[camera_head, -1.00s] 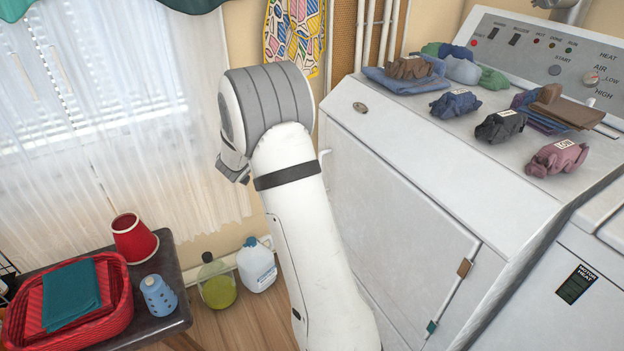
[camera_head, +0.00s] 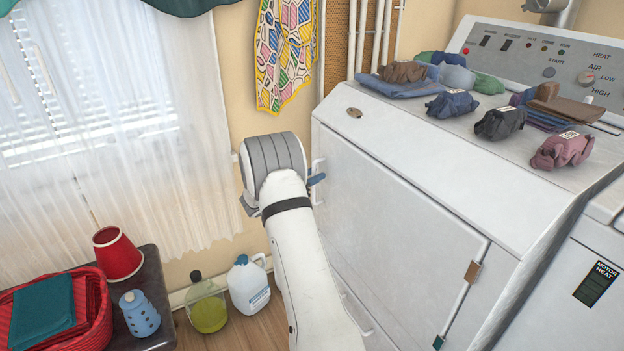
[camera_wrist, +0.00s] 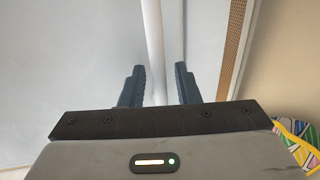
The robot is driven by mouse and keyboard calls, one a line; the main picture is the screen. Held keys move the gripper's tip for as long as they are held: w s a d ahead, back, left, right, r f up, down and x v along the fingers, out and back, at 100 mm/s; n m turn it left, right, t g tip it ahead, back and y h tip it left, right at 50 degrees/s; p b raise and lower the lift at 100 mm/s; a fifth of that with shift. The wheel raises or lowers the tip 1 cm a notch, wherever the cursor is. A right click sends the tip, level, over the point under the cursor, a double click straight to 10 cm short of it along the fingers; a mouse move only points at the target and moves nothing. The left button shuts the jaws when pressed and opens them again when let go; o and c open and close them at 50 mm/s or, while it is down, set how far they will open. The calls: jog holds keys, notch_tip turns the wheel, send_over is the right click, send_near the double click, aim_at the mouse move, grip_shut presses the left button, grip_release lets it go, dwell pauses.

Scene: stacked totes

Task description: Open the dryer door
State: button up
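The white dryer (camera_head: 350,112) stands right of centre in the head view, with its front door (camera_head: 395,220) closed. A white bar handle (camera_head: 317,166) is at the door's left edge. Hinges show at its right edge. My gripper (camera_head: 316,180) is at this handle, its blue fingertip seen beside the bar; my arm hides part of the door's left side. In the wrist view my gripper (camera_wrist: 160,72) is open, and the white handle bar (camera_wrist: 153,35) runs upright between the two fingers. Neither finger visibly presses on it.
Folded clothes (camera_head: 448,103) lie on the dryer's top. A dark table (camera_head: 155,290) with a red basket (camera_head: 98,305), a red cup (camera_head: 118,254) and a blue container (camera_head: 138,313) stands at lower left. Jugs (camera_head: 248,285) sit on the floor by the wall.

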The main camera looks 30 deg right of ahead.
jog(key=shift+d, duration=0.25)
grip_shut()
dwell(0.3)
